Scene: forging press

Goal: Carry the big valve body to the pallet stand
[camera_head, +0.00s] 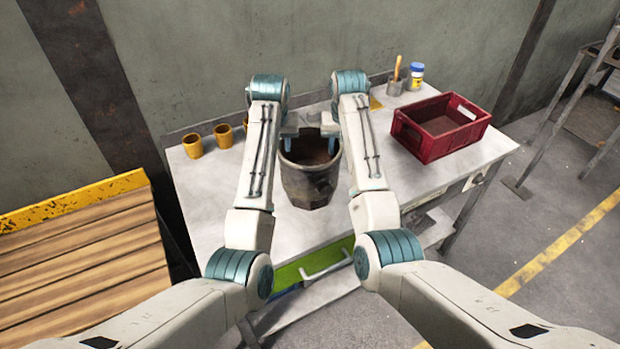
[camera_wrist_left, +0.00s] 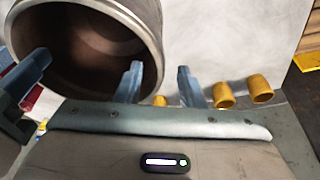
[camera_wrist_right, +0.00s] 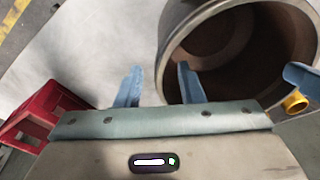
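The big valve body (camera_head: 308,188) is a dark brown-grey, hollow, pot-like piece, standing upright on the grey table with its round mouth up. My left gripper (camera_head: 288,140) is at the left side of its rim; in the left wrist view its two fingers are spread, one over the mouth of the body (camera_wrist_left: 150,25) and one outside. My right gripper (camera_head: 326,131) is at the right rim; in the right wrist view its fingers are also apart, one over the mouth of the body (camera_wrist_right: 205,25), one outside. A slatted wooden platform with a yellow edge (camera_head: 85,265), seemingly the pallet stand, is at the left.
A metal rack (camera_head: 575,110) stands at far right.

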